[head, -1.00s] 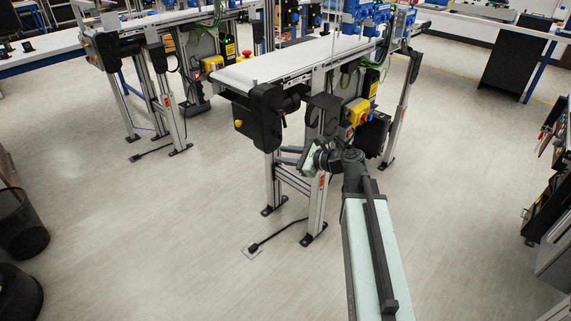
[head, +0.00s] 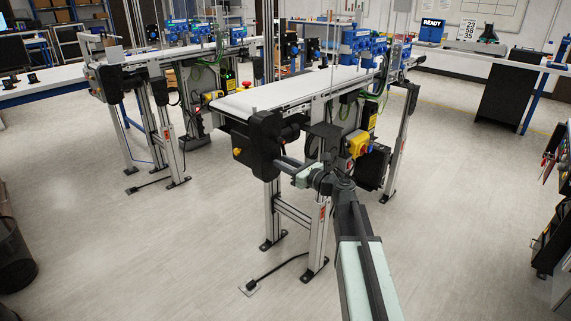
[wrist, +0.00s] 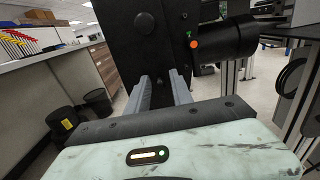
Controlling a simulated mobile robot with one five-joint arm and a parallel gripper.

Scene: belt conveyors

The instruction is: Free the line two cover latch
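My gripper (head: 279,162) points at the cover's lower right side. No latch is clearly made out.
A second conveyor (head: 150,62) stands at back left. The floor in front is clear, apart from a cable (head: 275,270).

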